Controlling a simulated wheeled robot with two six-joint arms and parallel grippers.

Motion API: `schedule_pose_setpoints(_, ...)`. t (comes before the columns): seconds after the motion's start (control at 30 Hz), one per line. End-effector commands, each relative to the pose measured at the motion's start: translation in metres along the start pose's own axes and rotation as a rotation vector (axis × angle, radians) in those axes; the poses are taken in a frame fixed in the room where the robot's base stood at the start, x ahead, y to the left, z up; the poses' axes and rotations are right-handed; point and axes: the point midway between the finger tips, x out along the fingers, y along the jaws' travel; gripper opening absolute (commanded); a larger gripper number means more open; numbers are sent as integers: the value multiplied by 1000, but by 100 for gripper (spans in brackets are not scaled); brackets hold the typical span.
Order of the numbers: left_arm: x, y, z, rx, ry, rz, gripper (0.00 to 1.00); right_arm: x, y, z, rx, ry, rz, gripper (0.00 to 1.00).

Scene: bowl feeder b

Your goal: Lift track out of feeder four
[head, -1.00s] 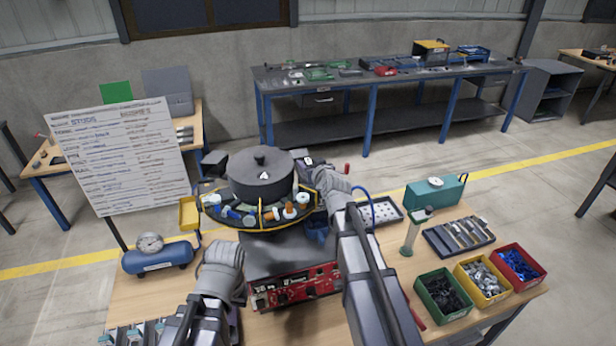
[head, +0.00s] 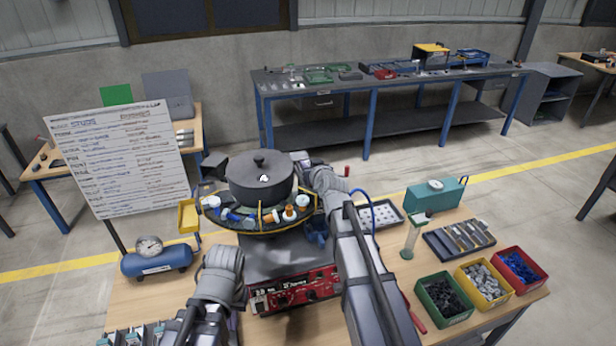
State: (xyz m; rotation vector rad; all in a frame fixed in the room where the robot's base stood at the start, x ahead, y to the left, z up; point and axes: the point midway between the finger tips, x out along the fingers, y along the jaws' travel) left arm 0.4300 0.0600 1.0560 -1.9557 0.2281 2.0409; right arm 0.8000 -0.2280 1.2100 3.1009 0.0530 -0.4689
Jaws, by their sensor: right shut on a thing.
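Feeder four is a red-fronted machine (head: 300,290) with a grey top, standing on the wooden table. Above it is a dark round bowl (head: 262,190) with a knobbed lid marked 4. The track (head: 262,230) is a dark ring with a yellow edge around the bowl, carrying several small white, orange and blue parts. My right gripper (head: 303,164) is at the back right of the bowl, shut on the track; its fingertips are largely hidden. My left gripper (head: 224,256) is low at the front left of the feeder; I cannot make out its fingers.
A blue air tank (head: 157,262) with a gauge stands left. A sign board (head: 115,155) rises behind it. To the right are a teal box (head: 435,196), a tray of tools (head: 460,238) and green (head: 444,300), yellow (head: 483,284) and red (head: 520,270) bins.

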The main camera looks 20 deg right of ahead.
Motion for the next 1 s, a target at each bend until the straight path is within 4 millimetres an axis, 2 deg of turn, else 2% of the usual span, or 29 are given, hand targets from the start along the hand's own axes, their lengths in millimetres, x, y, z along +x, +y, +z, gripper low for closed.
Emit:
schedule_pose_setpoints(0.63, -4, 0, 0, -1, 0, 0, 0, -1, 0, -4, 0, 1, 0, 0)
schedule_pose_setpoints(0.77, -12, -1, 1, -2, 0, 0, 0, -4, 0, -12, 0, 1, 0, 0)
schedule_pose_setpoints(1.0, -43, -4, 2, -8, 0, 2, 0, -13, 0, -42, 0, 1, 0, 0)
